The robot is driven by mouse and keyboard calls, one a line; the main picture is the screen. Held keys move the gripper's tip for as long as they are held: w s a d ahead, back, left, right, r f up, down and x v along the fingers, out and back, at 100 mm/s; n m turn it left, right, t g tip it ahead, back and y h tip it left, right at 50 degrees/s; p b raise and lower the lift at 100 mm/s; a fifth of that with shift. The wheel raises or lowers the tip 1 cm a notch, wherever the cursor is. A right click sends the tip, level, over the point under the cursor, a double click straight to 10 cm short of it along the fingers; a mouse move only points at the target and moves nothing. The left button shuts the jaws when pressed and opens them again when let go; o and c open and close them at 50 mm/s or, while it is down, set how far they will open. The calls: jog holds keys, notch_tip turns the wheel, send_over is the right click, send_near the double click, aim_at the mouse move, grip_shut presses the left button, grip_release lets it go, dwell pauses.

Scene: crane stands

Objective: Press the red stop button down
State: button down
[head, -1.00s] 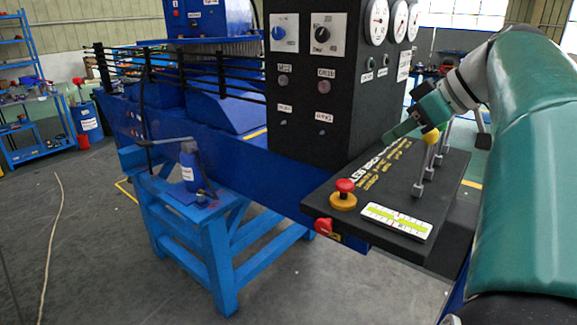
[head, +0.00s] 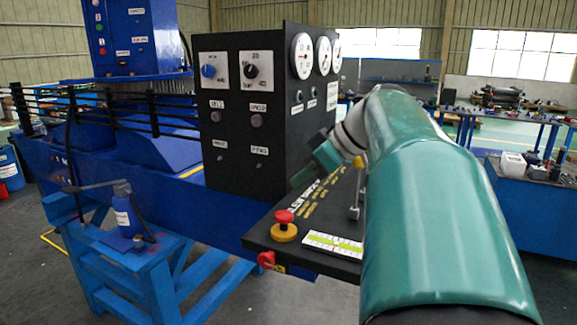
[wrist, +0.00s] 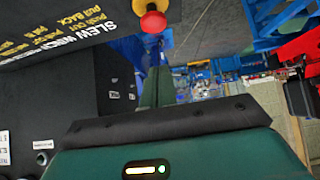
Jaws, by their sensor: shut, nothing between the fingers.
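The red stop button (head: 284,216) sits on a yellow round base near the front left corner of the black control panel (head: 262,234). It stands proud of its base. In the wrist view the red button (wrist: 153,22) shows near the top edge, past the fingers. My gripper (head: 304,175) is beside the dark cabinet, above the far part of the panel. It is up and behind the button, apart from it. In the wrist view my gripper (wrist: 157,75) is shut with nothing held. My arm hides the panel's right side.
A lever with a yellow knob (head: 358,163) rises from the panel close to my wrist. The dark gauge cabinet (head: 250,135) stands behind the panel. A yellow-green level label (head: 333,245) lies right of the button. A blue stand (head: 130,262) is at the left.

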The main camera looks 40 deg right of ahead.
aim_at(292, 216)
jog(key=x, duration=0.3)
jog(key=shift+w+f, duration=0.25)
jog(key=shift+f, duration=0.05)
notch_tip(292, 216, down, 2)
jog(key=shift+s+f, duration=0.1)
jog(key=shift+f, duration=0.8)
